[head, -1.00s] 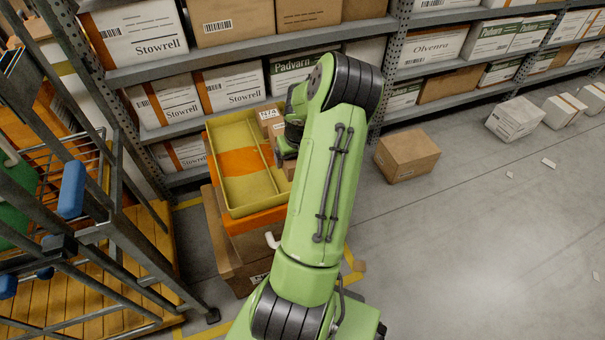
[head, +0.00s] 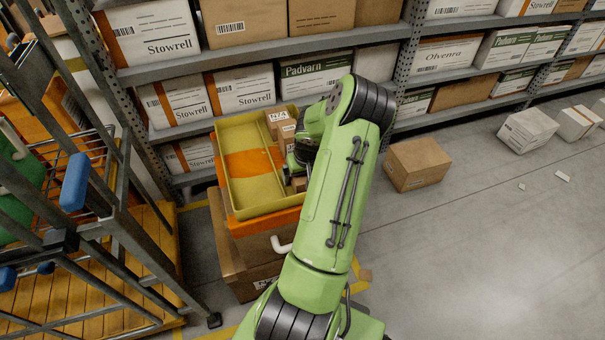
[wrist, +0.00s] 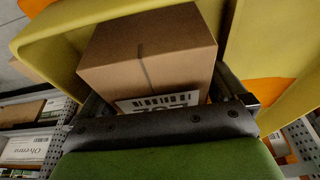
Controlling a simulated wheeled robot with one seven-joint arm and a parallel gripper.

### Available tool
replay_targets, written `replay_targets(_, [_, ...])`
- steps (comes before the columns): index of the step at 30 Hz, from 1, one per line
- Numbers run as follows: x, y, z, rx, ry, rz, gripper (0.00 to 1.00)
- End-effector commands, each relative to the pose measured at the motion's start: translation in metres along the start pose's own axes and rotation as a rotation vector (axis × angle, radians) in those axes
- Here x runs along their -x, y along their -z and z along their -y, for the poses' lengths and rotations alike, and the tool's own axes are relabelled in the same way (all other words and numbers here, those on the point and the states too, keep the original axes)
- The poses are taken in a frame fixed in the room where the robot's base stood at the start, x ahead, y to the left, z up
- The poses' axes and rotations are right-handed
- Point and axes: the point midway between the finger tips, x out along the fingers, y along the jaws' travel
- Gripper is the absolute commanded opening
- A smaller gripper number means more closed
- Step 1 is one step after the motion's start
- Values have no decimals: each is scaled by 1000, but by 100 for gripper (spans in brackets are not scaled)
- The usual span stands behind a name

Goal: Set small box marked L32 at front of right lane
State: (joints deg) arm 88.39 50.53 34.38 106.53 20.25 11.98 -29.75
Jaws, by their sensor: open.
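A yellow tray (head: 228,150) with two lanes sits on an orange base. Its left lane is empty, with an orange band across the floor. Small brown boxes (head: 277,118) stand at the far end of the right lane. My gripper (head: 303,152) is over the right lane, its fingers mostly hidden by my arm. In the wrist view my open gripper (wrist: 165,95) has a brown box (wrist: 148,62) between its fingers. The box's white label is partly covered by the gripper and appears to read L32. A box at the near end of the right lane (head: 299,184) shows beside the gripper.
Racks with Stowrell (head: 243,88) and Padvarn (head: 316,76) cartons stand behind the tray. A metal cart frame (head: 110,180) is close on the left. A brown carton (head: 415,164) lies on the floor to the right, where the floor is mostly open.

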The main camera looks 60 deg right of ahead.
Motion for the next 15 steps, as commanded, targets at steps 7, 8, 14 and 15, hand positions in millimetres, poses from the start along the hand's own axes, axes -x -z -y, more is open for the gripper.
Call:
replay_targets(7, [34,2,-1,1,-5,-1,100])
replay_targets(8, [42,2,-1,0,-5,-1,100])
replay_targets(14, [97,2,-1,0,-5,-2,100])
replay_targets(15, [104,2,-1,-1,-5,0,100])
